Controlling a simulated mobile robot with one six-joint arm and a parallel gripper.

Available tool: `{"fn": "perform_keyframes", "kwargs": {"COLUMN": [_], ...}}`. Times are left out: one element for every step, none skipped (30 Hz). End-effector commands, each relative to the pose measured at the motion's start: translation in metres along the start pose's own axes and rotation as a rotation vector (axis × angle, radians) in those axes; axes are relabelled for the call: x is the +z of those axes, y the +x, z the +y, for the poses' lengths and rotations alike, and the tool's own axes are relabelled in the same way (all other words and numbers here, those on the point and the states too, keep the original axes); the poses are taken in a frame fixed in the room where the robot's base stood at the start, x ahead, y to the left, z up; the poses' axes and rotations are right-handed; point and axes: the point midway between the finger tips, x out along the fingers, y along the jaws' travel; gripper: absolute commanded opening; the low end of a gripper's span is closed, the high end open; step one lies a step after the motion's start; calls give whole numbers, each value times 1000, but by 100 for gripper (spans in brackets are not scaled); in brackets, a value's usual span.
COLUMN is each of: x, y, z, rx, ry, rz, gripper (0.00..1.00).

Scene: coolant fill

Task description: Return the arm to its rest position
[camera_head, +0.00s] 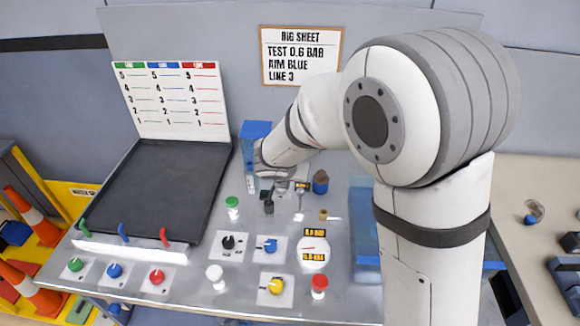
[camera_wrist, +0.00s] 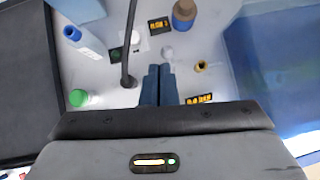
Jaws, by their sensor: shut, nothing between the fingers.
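My white arm (camera_head: 320,112) reaches from the right over the metal bench, with its wrist end in front of a blue box. In the wrist view my gripper (camera_wrist: 158,70) points down over the bench, its two dark fingers together and nothing held between them. A black hose (camera_wrist: 129,45) stands just left of the fingers. The fingers are hard to make out in the head view.
Near the fingers are a green-capped part (camera_wrist: 78,97), a blue-topped tube (camera_wrist: 75,36), a brown-topped blue bottle (camera_wrist: 184,14) and a brass fitting (camera_wrist: 201,66). Knobs, including a yellow one (camera_head: 276,286), and a gauge (camera_head: 313,249) line the front. A black panel (camera_head: 155,190) lies left.

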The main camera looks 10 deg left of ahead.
Motion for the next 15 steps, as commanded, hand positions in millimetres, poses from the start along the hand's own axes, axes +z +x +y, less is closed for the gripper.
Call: {"fn": "perform_keyframes", "kwargs": {"x": [4, 5, 6, 6, 7, 7, 7, 7, 7, 7, 7, 7, 7, 7, 7], "y": [-6, -8, -10, -12, -12, -13, -13, -13, -13, -13, -13, -13, -13, -13, -13], "z": [0, 1, 1, 1, 1, 1, 1, 1, 1, 1, 1, 1, 1, 1, 1], "rx": [1, 1, 1, 1, 1, 1, 0, 0, 0, 0, 0, 0, 0, 0, 0], "ry": [1, 1, 1, 1, 0, 0, 0, 0, 0, 0, 0, 0, 0, 0, 0], "rz": [-2, -1, -1, -1, 0, 0, 1, 1, 1, 1, 1, 1, 1, 1, 1], "gripper": [0, 0, 0, 0, 0, 0, 0, 0, 0, 0, 0, 0, 0, 0, 0]}}
